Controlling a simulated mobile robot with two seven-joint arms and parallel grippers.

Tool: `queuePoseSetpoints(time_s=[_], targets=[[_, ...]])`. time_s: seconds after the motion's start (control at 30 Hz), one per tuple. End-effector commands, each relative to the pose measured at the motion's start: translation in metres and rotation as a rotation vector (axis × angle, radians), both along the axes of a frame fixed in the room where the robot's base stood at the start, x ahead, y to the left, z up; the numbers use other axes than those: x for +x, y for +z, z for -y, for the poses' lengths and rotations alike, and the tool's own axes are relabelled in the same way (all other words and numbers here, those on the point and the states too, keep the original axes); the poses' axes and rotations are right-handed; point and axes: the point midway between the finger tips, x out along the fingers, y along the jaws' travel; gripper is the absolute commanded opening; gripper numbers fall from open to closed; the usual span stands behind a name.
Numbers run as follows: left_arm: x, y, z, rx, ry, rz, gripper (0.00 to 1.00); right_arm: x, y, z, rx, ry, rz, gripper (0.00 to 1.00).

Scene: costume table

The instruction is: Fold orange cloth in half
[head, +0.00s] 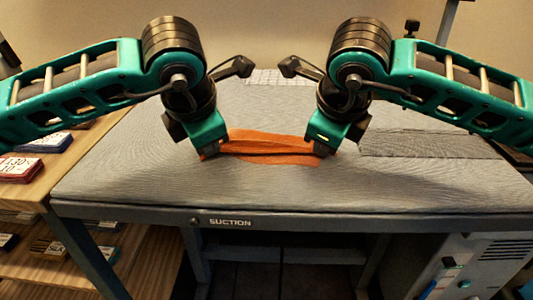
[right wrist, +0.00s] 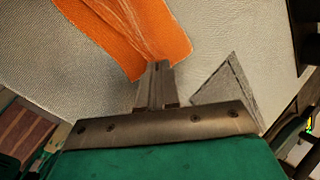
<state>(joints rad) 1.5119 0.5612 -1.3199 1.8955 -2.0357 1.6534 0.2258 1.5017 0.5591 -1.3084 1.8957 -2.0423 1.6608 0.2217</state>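The orange cloth (head: 270,143) lies on the grey padded table (head: 150,185), between my two grippers. A raised, creased band of it runs from one gripper to the other, and a flatter part shows in front. My left gripper (head: 211,151) is at the cloth's left end and looks shut on it, though its fingertips are partly hidden. My right gripper (head: 322,150) is at the right end. In the right wrist view its fingers (right wrist: 157,72) are close together on the cloth's edge (right wrist: 135,35), with creases converging at them.
A darker grey piece of fabric (head: 430,144) lies flat on the table's right side. A pale gridded item (head: 264,76) is at the back. A wooden shelf (head: 60,180) with small labelled packs stands at the left. The table's front strip is clear.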

Motion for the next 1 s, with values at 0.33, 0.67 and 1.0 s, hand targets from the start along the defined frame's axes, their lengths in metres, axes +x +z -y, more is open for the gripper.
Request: queuePoseSetpoints(time_s=[0.33, 0.67, 1.0], targets=[[0.001, 0.000, -0.002, 0.004, 0.006, -0.001, 0.18, 0.001, 0.000, 0.002, -0.005, -0.006, -0.002, 0.17], [0.000, 0.000, 0.000, 0.001, 0.000, -0.004, 0.47, 0.000, 0.000, 0.000, -0.003, 0.000, -0.004, 0.47], [-0.019, 0.039, 0.001, 0.000, -0.004, -0.001, 0.47, -0.019, 0.039, -0.001, -0.001, 0.004, -0.001, 0.47]])
